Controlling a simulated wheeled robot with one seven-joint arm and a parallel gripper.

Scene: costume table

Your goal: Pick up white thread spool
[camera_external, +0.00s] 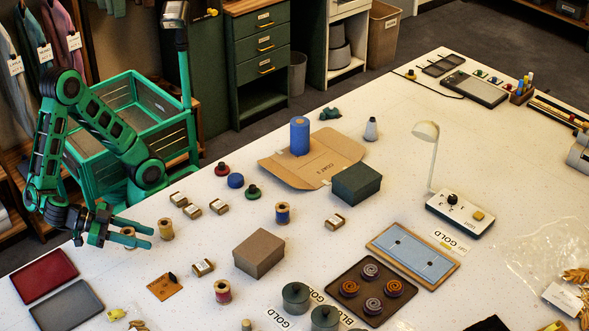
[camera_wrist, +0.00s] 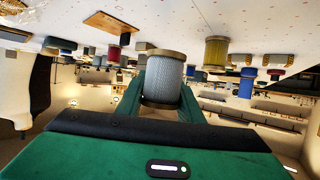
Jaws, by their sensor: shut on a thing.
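The white thread spool (camera_wrist: 163,80) shows pale grey-white thread and wooden end discs in the wrist view, which is upside down. It sits between the two green fingers of my gripper (camera_wrist: 163,98), which is shut on its sides. In the external view, my gripper (camera_external: 128,234) is at the left side of the white table, with the spool partly hidden between its fingers. I cannot tell whether the spool's lower disc touches the table. A yellow thread spool (camera_external: 166,230) stands upright close to the fingertips; it also shows in the wrist view (camera_wrist: 215,52).
A blue spool (camera_external: 283,213) and a red spool (camera_external: 222,291) stand farther right. Several small boxes lie near the yellow spool. A red tray (camera_external: 44,277) and a grey tray (camera_external: 67,307) lie at the front left. A brown box (camera_external: 259,253) stands near the middle.

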